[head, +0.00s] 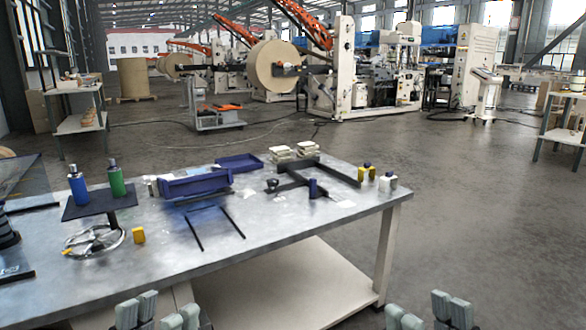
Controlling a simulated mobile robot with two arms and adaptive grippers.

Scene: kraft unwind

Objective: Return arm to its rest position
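My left gripper (159,313) shows at the bottom edge of the head view, left of the middle. Its two grey fingertips stand apart with nothing seen between them. My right gripper (428,314) shows at the bottom edge, right of the middle. Its fingertips are also apart and nothing is seen between them. Both grippers are in front of the metal worktable (270,248), clear of the things on its top. The lower parts of both grippers and my arms are cut off by the frame.
On the table are a blue bottle (78,188) and a green bottle (116,182) on a dark stand, a handwheel (95,241), a blue bin (195,187), a black frame (312,173) and small yellow and white bottles (363,174). Open floor (480,215) lies to the right.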

